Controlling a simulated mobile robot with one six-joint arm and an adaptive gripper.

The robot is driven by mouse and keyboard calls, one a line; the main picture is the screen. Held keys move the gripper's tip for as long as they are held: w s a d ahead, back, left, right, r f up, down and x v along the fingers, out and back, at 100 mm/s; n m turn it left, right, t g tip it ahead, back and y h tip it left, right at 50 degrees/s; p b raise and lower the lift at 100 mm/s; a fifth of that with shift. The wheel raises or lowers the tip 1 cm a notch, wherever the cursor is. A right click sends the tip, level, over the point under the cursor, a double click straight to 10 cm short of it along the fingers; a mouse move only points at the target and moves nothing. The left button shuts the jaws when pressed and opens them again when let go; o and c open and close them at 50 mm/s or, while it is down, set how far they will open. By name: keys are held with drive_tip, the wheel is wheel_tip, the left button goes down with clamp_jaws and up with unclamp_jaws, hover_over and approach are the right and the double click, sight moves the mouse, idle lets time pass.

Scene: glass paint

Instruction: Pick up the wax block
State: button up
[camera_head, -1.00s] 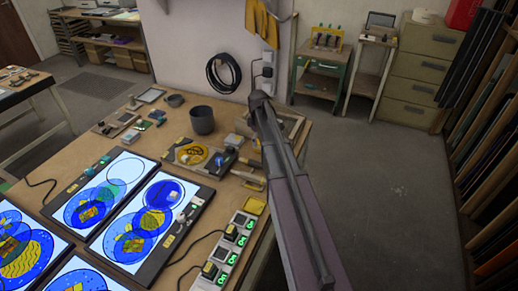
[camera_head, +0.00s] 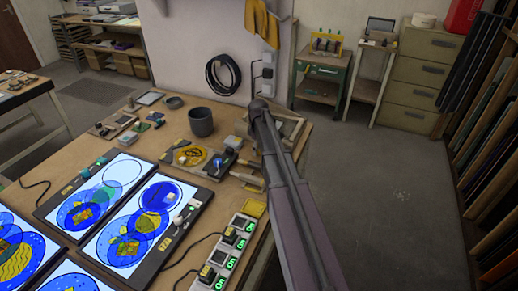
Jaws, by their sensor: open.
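I cannot tell for certain which piece is the wax block. A flat yellow block (camera_head: 253,208) lies near the workbench's right edge, beside a power strip, and a small pale block (camera_head: 233,142) stands farther back among tools. My arm rises from the bottom of the head view to a joint over the right side of the bench. My gripper does not show, and whether it is near either block cannot be seen. My arm hides part of the bench's right edge.
Lit panels (camera_head: 183,213) with blue and yellow glass designs cover the bench's near left. A power strip (camera_head: 226,255) with cables lies right of them. A dark pot (camera_head: 201,122) stands farther back. Clear floor (camera_head: 385,190) lies right of the bench, before drawers (camera_head: 422,75).

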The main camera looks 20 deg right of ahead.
clamp_jaws()
drive_tip(key=shift+r, duration=0.1)
idle(0.4)
wheel_tip(320, 180, up, 3)
drive_tip(key=p, duration=0.3)
drive_tip(key=shift+r, duration=0.15)
drive_tip(key=s+d, duration=0.1)
drive_tip(key=s, duration=0.4)
drive_tip(key=s+d+r+p, duration=0.1)
drive_tip(key=s+d, duration=0.1)
drive_tip(key=s, duration=0.3)
drive_tip(key=s+d+p, duration=0.1)
drive_tip(key=s+d, duration=0.1)
drive_tip(key=s, duration=0.3)
drive_tip(key=shift+s+r, duration=0.15)
drive_tip(key=shift+r, duration=0.1)
drive_tip(key=c, duration=0.9)
unclamp_jaws()
drive_tip(key=shift+c, duration=1.1)
